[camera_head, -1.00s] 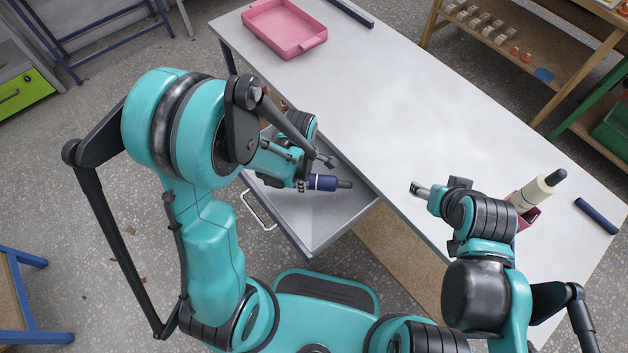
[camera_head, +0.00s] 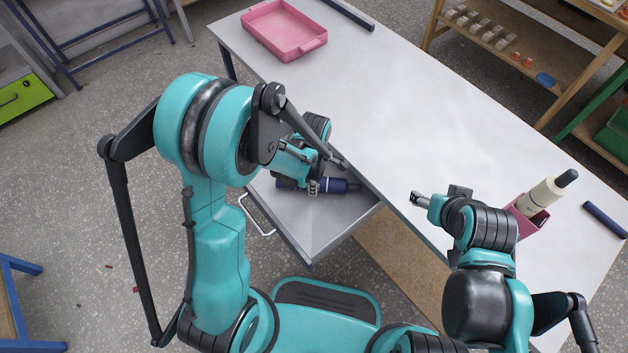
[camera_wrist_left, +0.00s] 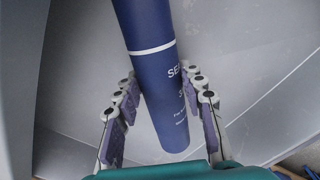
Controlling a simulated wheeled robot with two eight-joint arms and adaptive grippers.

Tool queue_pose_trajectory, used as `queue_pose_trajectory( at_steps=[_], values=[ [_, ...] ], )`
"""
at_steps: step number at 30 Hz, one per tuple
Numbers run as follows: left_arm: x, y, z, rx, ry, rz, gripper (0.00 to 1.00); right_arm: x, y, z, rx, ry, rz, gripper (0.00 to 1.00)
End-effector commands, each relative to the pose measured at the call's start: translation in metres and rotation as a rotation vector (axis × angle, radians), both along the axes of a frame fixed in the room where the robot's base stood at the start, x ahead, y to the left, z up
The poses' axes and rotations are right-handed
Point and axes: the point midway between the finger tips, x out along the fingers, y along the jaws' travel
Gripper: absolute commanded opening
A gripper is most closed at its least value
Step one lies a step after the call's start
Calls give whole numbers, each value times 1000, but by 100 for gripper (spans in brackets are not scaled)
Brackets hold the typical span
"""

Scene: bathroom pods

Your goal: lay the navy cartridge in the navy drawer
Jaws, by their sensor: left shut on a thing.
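The navy cartridge (camera_head: 332,186) lies roughly level inside the open drawer area, its dark tip pointing right. In the left wrist view the cartridge (camera_wrist_left: 160,75) shows a white band and white lettering. My left gripper (camera_head: 314,187) is shut on it; the fingers (camera_wrist_left: 160,110) are on both sides of its body. The drawer (camera_head: 320,228) is pulled out of the table, with a grey inside, a navy front and a white handle (camera_head: 257,216). I cannot tell whether the cartridge touches the drawer floor. My right gripper (camera_head: 420,200) is above the table, and its jaw state is unclear.
A pink tray (camera_head: 284,32) is at the table's far end. A cream bottle (camera_head: 543,196) stands in a pink holder (camera_head: 533,222) beside my right arm. A navy bar (camera_head: 604,218) lies at the right edge. The table's middle is clear.

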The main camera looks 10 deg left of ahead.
Motion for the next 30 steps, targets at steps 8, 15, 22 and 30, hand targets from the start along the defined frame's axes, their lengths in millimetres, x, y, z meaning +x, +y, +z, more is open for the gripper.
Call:
queue_pose_trajectory(
  at_steps=[8,15,22,30],
  values=[
    [0,0,0,0,0,0,60,0,0,0,0,0,0,63],
    [0,0,8,0,0,0,60,0,0,6,0,0,0,63],
    [-1,0,56,0,0,0,60,0,0,27,0,0,0,63],
    [-1,0,108,0,0,0,60,0,0,47,0,0,0,63]
  ],
)
